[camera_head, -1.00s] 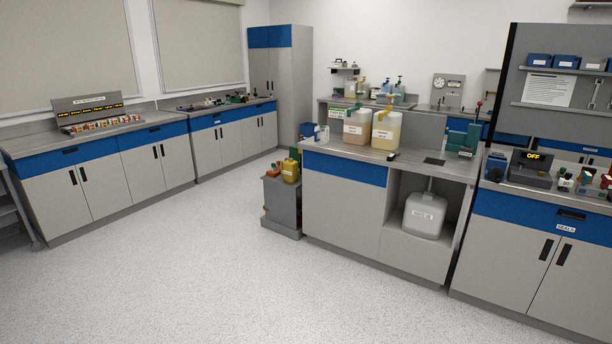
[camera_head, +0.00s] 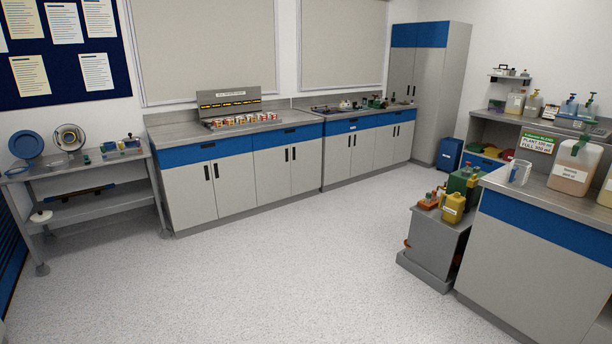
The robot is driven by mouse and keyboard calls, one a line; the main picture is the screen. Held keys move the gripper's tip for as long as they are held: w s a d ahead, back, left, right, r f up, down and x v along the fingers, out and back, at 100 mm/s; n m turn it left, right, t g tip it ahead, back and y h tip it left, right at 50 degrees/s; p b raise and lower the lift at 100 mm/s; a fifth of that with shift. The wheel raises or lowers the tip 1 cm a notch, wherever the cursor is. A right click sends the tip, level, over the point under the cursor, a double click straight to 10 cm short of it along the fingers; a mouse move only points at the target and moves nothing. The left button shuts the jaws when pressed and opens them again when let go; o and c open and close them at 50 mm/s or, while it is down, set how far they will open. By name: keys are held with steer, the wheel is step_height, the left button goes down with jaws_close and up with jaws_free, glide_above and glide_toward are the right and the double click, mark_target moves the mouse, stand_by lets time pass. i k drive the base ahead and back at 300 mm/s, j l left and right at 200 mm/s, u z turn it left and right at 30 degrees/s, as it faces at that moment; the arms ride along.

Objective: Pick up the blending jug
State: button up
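A small clear, whitish jug (camera_head: 519,173), which looks like the blending jug, stands upright on the near end of the right-hand counter (camera_head: 545,197). A green and white sign reading "PLANT 100 ml FULL 300 ml" (camera_head: 537,143) shows just behind it. A large container of pinkish liquid (camera_head: 574,168) stands to its right. My gripper is not in view, so its state and its distance from the jug do not show.
A low grey cart (camera_head: 436,240) with a yellow container (camera_head: 453,208) and green and orange items stands left of the counter. Blue and grey cabinets (camera_head: 240,180) line the back wall. A grey shelf table (camera_head: 90,170) stands at left. The speckled floor (camera_head: 270,270) between is clear.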

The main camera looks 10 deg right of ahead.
mark_target(518, 174)
steer(key=i+z, duration=0.15)
steer(key=i, duration=0.3)
steer(key=i+j+z, duration=0.2)
steer(key=i, duration=0.25)
steer(key=i+j+z, duration=0.15)
steer(key=i, duration=0.3)
steer(key=i+j+z, duration=0.2)
steer(key=i, duration=0.2)
